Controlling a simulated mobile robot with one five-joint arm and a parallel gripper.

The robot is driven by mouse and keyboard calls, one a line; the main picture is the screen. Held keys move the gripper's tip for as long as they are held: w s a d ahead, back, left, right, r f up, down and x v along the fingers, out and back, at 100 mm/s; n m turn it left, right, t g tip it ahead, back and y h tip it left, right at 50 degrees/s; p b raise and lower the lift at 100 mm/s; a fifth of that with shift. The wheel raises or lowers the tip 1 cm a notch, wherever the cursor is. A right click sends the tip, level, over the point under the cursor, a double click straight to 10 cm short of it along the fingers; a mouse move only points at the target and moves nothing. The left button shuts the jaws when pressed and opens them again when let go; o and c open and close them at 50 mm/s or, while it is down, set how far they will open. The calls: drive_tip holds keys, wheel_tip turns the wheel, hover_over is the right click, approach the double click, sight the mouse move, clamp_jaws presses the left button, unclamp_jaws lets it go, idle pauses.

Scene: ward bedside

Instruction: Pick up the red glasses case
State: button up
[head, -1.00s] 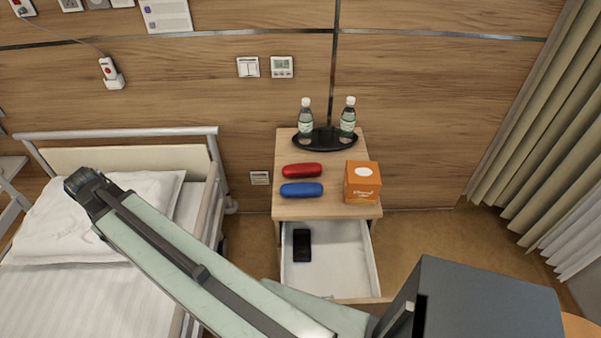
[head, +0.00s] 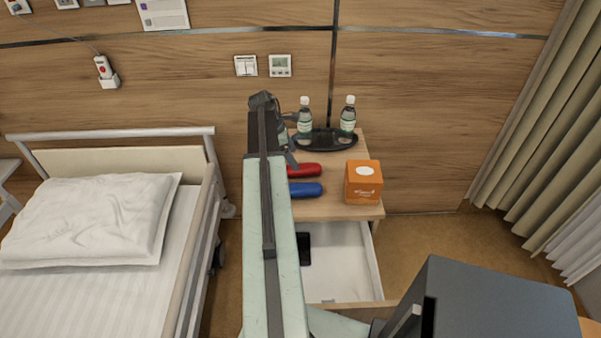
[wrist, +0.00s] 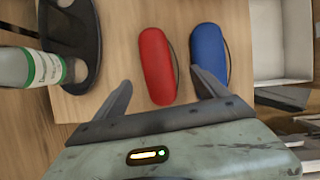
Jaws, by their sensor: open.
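The red glasses case (head: 305,170) lies on the bedside table top, its left end hidden behind my arm in the head view. In the wrist view the red glasses case (wrist: 157,66) lies between and beyond the two fingertips, untouched. A blue case (head: 307,190) lies beside it, and in the wrist view the blue case (wrist: 209,55) is just right of it, near the right finger. My gripper (wrist: 163,92) is open and empty above the table. In the head view my gripper (head: 291,140) is mostly hidden by my arm.
Two bottles (head: 348,116) stand on a black tray (head: 326,147) at the table's back. An orange box (head: 363,182) stands at the right. The drawer (head: 340,262) below is open, with a black phone (head: 305,249) inside. A bed (head: 110,285) stands at the left.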

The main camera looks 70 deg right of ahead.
drive_tip(key=b+x, duration=0.4)
drive_tip(key=x, duration=0.1)
drive_tip(key=b+x, duration=0.2)
drive_tip(key=shift+w+d+f+b, duration=0.15)
drive_tip(key=shift+d+f+b, duration=0.15)
drive_tip(key=shift+f, duration=0.1)
drive_tip(key=shift+r, duration=0.2)
drive_tip(key=c, duration=1.5)
wheel_tip(320, 180, up, 10)
drive_tip(key=p, duration=1)
drive_tip(key=shift+r+p, duration=0.15)
drive_tip(key=shift+p, duration=0.2)
